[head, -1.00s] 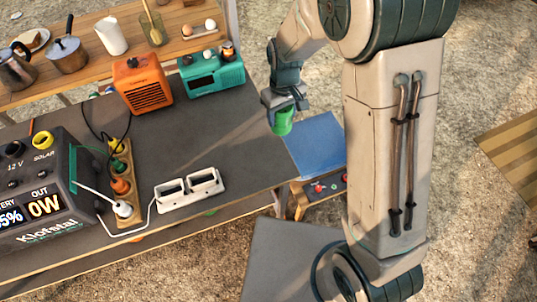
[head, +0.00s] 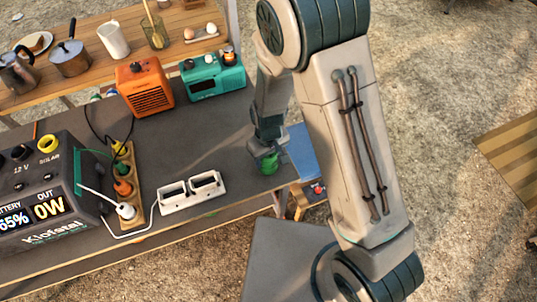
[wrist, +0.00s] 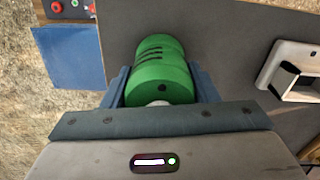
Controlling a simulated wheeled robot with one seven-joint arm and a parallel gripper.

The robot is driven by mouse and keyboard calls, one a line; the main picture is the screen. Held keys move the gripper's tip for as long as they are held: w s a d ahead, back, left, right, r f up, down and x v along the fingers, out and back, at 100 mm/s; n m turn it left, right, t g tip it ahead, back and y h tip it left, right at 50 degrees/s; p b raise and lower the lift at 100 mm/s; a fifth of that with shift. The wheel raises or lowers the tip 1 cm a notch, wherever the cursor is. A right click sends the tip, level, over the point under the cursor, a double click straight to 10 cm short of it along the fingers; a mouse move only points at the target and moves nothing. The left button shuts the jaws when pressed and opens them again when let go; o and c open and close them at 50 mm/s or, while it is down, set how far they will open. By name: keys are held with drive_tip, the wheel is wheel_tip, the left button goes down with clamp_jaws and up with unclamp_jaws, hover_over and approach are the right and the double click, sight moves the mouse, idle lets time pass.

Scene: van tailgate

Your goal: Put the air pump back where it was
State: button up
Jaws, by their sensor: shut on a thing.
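The air pump, a small green cylinder with dark slots, is between the fingers of my gripper (head: 267,150). It shows at the table's right end in the head view (head: 268,163) and large in the wrist view (wrist: 160,72). My gripper (wrist: 158,88) is shut on it from both sides and points down. The pump is over the grey tabletop (head: 225,150); I cannot tell whether its underside touches the surface. Its lower side is hidden.
A white two-slot holder (head: 192,192) stands left of the pump, with free tabletop between them. A power strip (head: 125,185), power station (head: 45,195), orange box (head: 145,87) and teal radio (head: 212,77) stand farther off. A blue panel (head: 305,155) lies beyond the table's right edge.

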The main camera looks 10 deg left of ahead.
drive_tip(key=shift+f, duration=0.1)
drive_tip(key=o, duration=1.3)
